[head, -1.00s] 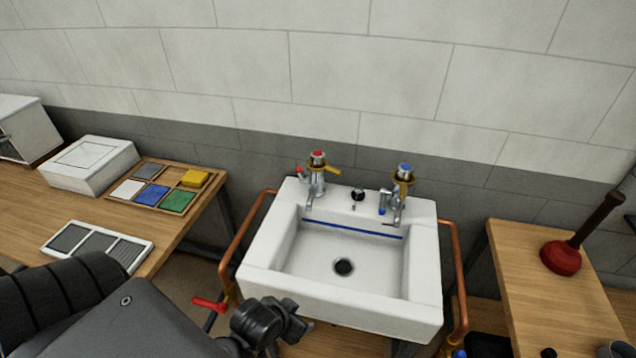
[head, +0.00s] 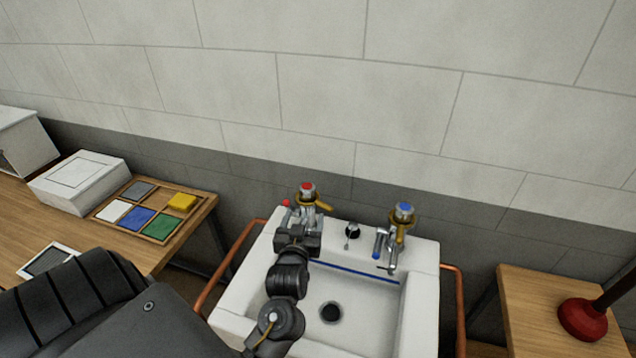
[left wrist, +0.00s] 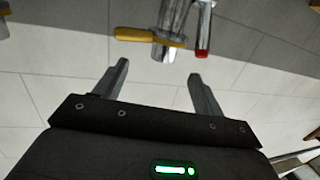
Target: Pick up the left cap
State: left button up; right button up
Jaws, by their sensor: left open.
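The left tap (head: 308,205) stands on the back ledge of the white sink, with a red-marked chrome cap (head: 307,188) on top and a yellow lever. A smaller red-tipped piece (head: 286,203) shows just left of it. My left gripper (head: 298,230) is in front of the left tap and hides its lower part. In the left wrist view, its two fingers (left wrist: 160,72) are apart with nothing between them. Beyond them are the yellow lever (left wrist: 148,37) and a chrome piece with a red end (left wrist: 202,50). My right gripper is not in view.
The right tap (head: 402,225) has a blue-marked cap. The sink (head: 425,275) has copper pipes at both sides. A left bench holds a tray (head: 98,214) of coloured blocks and a white box (head: 78,182). A red plunger (head: 582,320) stands on the right bench.

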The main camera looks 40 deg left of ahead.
aim_at(306, 194)
pick_arm(q)
jog(key=x, duration=0.1)
jog(key=p+x, duration=0.1)
jog(key=x, duration=0.1)
jog(key=r+x, duration=0.1)
jog(key=shift+w+a, duration=0.2)
jog(key=shift+a, duration=0.25)
jog(key=shift+w+a+f, duration=0.1)
jog(key=shift+w+f, duration=0.1)
jog(key=shift+w, duration=0.1)
jog(key=shift+r, duration=0.1)
jog(key=shift+w+a+r+p, duration=0.2)
jog(key=shift+w+a+p, duration=0.05)
jog(key=shift+p, duration=0.25)
jog(key=p+x, duration=0.1)
jog(key=x, duration=0.2)
jog(key=shift+w+a+p, duration=0.25)
jog(key=shift+p, duration=0.1)
jog(key=shift+w+a+f, duration=0.15)
jog(key=shift+w+a, duration=0.1)
jog(key=shift+w, duration=0.15)
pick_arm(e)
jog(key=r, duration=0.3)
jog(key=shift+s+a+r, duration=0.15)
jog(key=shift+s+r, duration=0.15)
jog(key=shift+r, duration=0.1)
